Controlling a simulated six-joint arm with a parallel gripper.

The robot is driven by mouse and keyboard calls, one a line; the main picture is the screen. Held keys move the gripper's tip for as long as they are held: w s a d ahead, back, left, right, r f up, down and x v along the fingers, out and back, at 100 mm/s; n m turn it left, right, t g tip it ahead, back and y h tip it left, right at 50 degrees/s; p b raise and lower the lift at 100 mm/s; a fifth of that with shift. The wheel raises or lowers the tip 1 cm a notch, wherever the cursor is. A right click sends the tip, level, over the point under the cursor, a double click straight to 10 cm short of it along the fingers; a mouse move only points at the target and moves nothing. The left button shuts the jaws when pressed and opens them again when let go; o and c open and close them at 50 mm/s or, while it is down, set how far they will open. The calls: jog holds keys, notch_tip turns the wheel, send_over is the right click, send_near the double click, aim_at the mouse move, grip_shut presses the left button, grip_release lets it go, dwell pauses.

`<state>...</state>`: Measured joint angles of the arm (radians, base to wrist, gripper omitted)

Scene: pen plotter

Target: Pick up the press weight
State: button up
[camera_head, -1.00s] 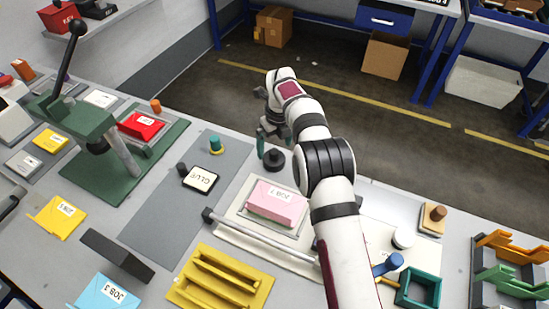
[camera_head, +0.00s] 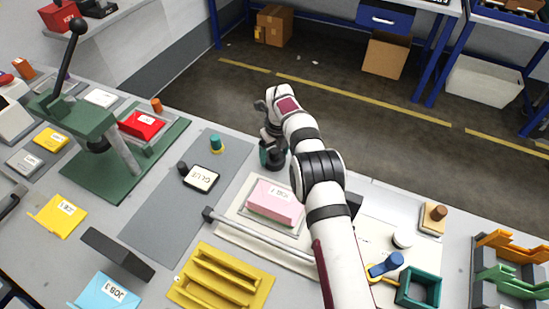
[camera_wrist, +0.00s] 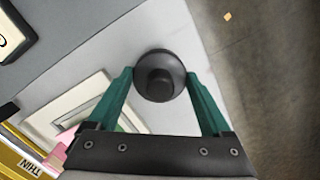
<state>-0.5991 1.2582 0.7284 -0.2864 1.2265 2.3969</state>
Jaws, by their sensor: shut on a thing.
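The press weight (camera_wrist: 160,78) is a dark round disc with a central knob. In the wrist view it sits between the green fingers of my gripper (camera_wrist: 160,76), which touch its sides. My gripper (camera_head: 272,155) is shut on it over the far edge of the grey bench in the head view, where the fingers and wrist mostly hide the weight. I cannot tell whether it is still resting on the bench.
A pink block (camera_head: 275,200) on a white sheet lies nearer than the gripper. A green lever press (camera_head: 90,130) stands further left. The floor begins just beyond the bench edge.

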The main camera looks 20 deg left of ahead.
grip_shut()
jog(key=shift+r, duration=0.15)
